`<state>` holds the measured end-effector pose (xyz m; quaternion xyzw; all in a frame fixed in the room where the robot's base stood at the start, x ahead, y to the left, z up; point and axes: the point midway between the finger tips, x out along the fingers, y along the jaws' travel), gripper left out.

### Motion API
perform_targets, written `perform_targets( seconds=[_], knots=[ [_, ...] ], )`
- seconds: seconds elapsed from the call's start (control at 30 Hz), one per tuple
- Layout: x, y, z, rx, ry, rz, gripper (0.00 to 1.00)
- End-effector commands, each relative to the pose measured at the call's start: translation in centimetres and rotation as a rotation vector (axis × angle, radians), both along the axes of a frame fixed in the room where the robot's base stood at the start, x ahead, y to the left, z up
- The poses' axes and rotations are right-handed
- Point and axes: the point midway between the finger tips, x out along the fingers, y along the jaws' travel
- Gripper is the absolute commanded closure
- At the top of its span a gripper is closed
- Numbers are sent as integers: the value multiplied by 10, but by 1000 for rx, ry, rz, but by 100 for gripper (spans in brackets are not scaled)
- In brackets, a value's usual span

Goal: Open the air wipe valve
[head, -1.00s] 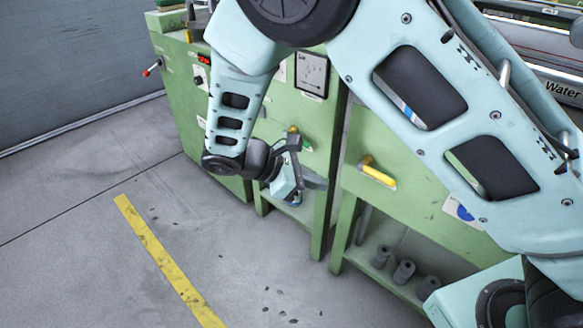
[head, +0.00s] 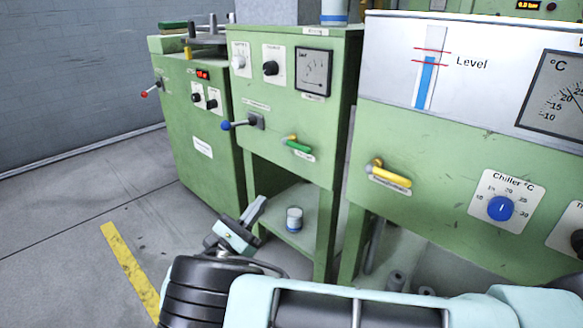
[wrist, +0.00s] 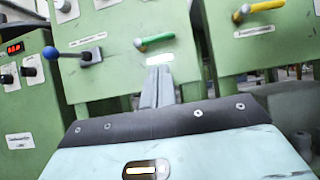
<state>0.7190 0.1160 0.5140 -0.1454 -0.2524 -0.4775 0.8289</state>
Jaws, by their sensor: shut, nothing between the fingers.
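A valve with a green handle (head: 297,145) sits on the front of the middle green cabinet, its handle lying nearly level. A valve with a yellow handle (head: 388,175) is on the right cabinet, also nearly level. I cannot read their labels, so I cannot tell which is the air wipe valve. My gripper (head: 258,204) is shut and empty, below and left of the green handle, touching neither valve. In the wrist view, the green handle (wrist: 155,42) is just beyond the fingertips (wrist: 159,72), and the yellow handle (wrist: 252,8) is at upper right.
A blue-knobbed lever (head: 240,123) sticks out left of the green handle. A red-knobbed lever (head: 150,90) is on the left cabinet. A small cylinder (head: 294,218) stands on the shelf below. A blue chiller knob (head: 500,208) is at right. The floor at left is clear.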

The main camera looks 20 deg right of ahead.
Motion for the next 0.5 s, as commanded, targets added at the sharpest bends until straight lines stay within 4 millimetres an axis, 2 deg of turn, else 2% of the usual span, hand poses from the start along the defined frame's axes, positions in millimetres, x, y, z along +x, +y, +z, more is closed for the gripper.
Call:
perform_targets(
  seconds=[0.33, 0.5],
  knots=[
    [1, -2, 2, 1, 0, -2, 100],
    [8, -15, 11, 1, 0, -5, 100]
  ],
)
